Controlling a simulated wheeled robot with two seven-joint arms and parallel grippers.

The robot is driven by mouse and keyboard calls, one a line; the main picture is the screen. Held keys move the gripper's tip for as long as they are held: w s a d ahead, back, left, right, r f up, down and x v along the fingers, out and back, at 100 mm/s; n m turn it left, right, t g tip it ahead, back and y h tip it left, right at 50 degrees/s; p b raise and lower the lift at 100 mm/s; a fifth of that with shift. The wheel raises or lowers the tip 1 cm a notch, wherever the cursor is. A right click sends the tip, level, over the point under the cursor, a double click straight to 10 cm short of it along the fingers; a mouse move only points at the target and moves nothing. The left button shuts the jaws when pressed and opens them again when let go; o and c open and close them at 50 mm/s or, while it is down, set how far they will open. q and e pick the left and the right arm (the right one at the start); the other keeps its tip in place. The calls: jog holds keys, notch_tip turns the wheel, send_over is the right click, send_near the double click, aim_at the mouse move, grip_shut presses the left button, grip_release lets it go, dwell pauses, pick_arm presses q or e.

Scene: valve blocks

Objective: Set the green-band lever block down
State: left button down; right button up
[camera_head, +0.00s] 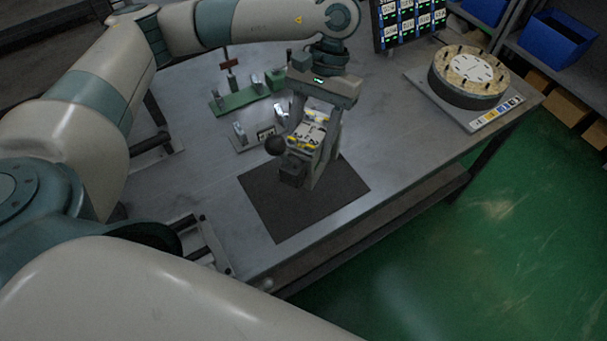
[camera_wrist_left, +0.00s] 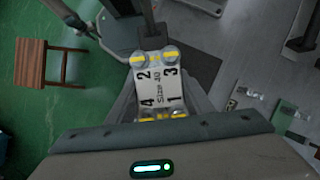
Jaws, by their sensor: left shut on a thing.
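My left gripper (camera_head: 308,158) points down over the dark mat (camera_head: 262,205) and is shut on the lever block (camera_head: 292,172). The block has a black ball knob (camera_head: 275,146) on its lever. In the left wrist view, the block's pale face (camera_wrist_left: 159,82) shows "Size 40", the numbers 1 to 4 and yellow marks, between my gripper fingers. The mat (camera_wrist_left: 205,62) lies behind it there. I cannot make out a green band on the block. Whether its base touches the mat is not clear. My right gripper is out of view.
A green fixture (camera_head: 238,99) and small metal brackets stand behind the gripper on the grey table (camera_head: 400,150). A round dial unit (camera_head: 468,78) sits at the back right. The table right of the mat is clear. A wooden stool (camera_wrist_left: 45,64) stands on the green floor.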

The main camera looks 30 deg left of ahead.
pick_arm(q)
jog(key=shift+r, duration=0.15)
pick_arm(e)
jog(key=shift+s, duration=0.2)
pick_arm(q)
jog(key=shift+d, duration=0.15)
